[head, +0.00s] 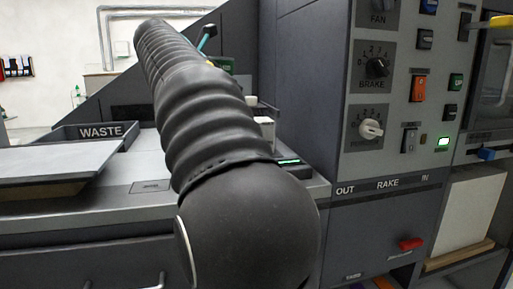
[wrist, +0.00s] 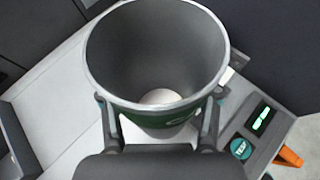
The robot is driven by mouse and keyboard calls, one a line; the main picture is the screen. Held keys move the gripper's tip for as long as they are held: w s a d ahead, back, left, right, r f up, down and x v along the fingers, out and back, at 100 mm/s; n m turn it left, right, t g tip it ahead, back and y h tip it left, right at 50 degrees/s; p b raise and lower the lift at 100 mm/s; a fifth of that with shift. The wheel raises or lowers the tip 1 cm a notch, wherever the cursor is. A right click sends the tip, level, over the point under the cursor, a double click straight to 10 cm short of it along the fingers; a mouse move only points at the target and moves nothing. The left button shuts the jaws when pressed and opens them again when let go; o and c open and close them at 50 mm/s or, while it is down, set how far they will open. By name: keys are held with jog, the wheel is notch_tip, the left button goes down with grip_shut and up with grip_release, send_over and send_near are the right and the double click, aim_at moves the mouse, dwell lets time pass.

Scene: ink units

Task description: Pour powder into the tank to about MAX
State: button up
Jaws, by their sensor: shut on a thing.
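My gripper (wrist: 158,108) is shut on a green can (wrist: 155,50) with a silver rim, one finger on each side of it. In the wrist view I look down into its wide mouth. The inside is grey, with a small pale patch at the bottom that may be powder or the bare base. In the head view my black sleeved arm hides most of the gripper and the can; only a bit of teal and green shows past it. I cannot make out the tank or a MAX mark in either view.
A tray marked WASTE (head: 102,131) stands at the left on the grey worktop. A control panel (head: 405,90) with knobs and switches is at the right, above a red RAKE handle (head: 411,244). The wrist view shows a TEST button (wrist: 240,149), a lit green display (wrist: 261,119) and an orange part (wrist: 289,157).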

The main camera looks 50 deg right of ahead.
jog(key=shift+a+r+h, duration=0.1)
jog(key=shift+r+h, duration=0.2)
jog(key=shift+r, duration=0.2)
jog(key=shift+w, duration=0.1)
jog(key=a+r, duration=0.1)
jog(key=w+a+r, duration=0.2)
jog(key=a, duration=0.1)
jog(key=shift+w+a, duration=0.1)
jog(key=shift+w, duration=0.15)
jog(key=shift+s, duration=0.1)
dwell(0.5)
